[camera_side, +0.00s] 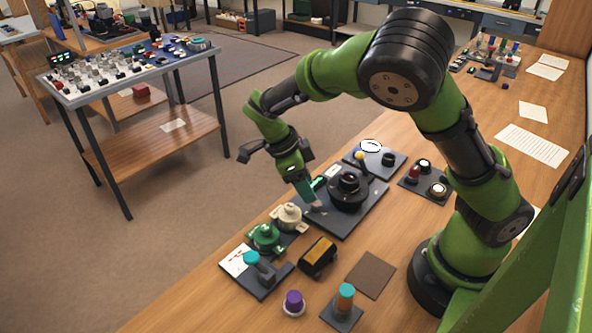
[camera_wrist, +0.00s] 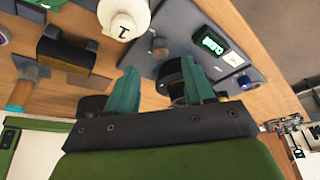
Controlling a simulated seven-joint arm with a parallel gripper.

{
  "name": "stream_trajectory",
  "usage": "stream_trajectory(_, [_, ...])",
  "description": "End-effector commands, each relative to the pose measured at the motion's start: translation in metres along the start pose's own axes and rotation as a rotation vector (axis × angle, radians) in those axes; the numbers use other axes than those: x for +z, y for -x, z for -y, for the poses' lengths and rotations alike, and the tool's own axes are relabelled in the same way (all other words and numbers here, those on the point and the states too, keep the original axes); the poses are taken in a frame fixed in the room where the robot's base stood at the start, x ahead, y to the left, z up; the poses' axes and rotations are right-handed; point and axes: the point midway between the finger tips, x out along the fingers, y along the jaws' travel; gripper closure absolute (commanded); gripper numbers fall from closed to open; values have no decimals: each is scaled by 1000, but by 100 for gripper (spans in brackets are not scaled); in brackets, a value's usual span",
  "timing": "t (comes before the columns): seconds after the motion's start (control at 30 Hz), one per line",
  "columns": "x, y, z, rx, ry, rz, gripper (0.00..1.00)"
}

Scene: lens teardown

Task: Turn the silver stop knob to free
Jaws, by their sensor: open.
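A small silver knob (camera_wrist: 160,47) stands on the grey lens plate (camera_wrist: 185,20) in the wrist view, just beyond my fingers. I take it for the stop knob; its pointer setting is too small to read. In the side view a small pale knob (camera_side: 316,208) shows on the plate (camera_side: 335,222), close to my fingertips. My gripper (camera_wrist: 160,84) is open, with two teal fingers apart and nothing held between them. In the side view my gripper (camera_side: 308,202) points down over the plate's left part. The black lens (camera_side: 348,190) stands to its right and is partly hidden by my fingers in the wrist view.
A lit green display (camera_wrist: 211,43) and a white label sit on the plate. Cream (camera_side: 289,216) and green (camera_side: 265,237) round parts stand left of it. A black and yellow block (camera_side: 318,256) is in front. A button box (camera_side: 425,178) is at the right.

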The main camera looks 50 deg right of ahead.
Motion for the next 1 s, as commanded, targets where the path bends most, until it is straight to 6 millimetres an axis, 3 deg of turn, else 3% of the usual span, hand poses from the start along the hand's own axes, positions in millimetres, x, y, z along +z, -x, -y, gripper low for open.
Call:
stream_trajectory(0.1, [-1,-24,0,2,-2,-4,47])
stream_trajectory(0.3, [0,-49,0,1,0,-2,47])
stream_trajectory(0.7, [0,-56,0,0,1,1,47])
stream_trajectory(1.0, [0,-56,0,0,1,1,92])
